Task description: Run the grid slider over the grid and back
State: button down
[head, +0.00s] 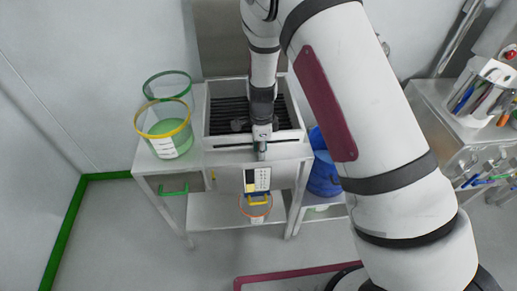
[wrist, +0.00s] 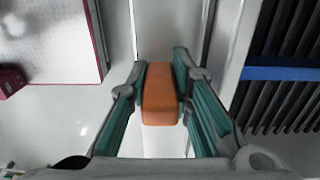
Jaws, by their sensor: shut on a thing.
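The grid (head: 222,108), a set of dark parallel bars in a pale metal frame, sits on the stand in the head view. It shows at the right of the wrist view (wrist: 300,45), with a blue bar (wrist: 280,73) lying across its bars. My gripper (head: 261,152) is at the frame's front edge. In the wrist view my gripper (wrist: 161,75) is shut on an orange block (wrist: 161,100), which looks like the slider's handle. Its join to the blue bar cannot be seen. My arm hides part of the grid in the head view.
Clear tubs with green (head: 167,84) and yellow (head: 163,115) rims stand left of the grid. Below the frame's front is a small panel (head: 257,180). A blue drum (head: 323,175) stands to the right, and a tool bench (head: 445,105) lies farther right.

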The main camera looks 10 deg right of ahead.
aim_at(297, 152)
jog(key=shift+d, duration=6.15)
jog(key=c, duration=1.4)
grip_release()
jog(key=shift+o, duration=0.2)
jog(key=shift+w, duration=0.1)
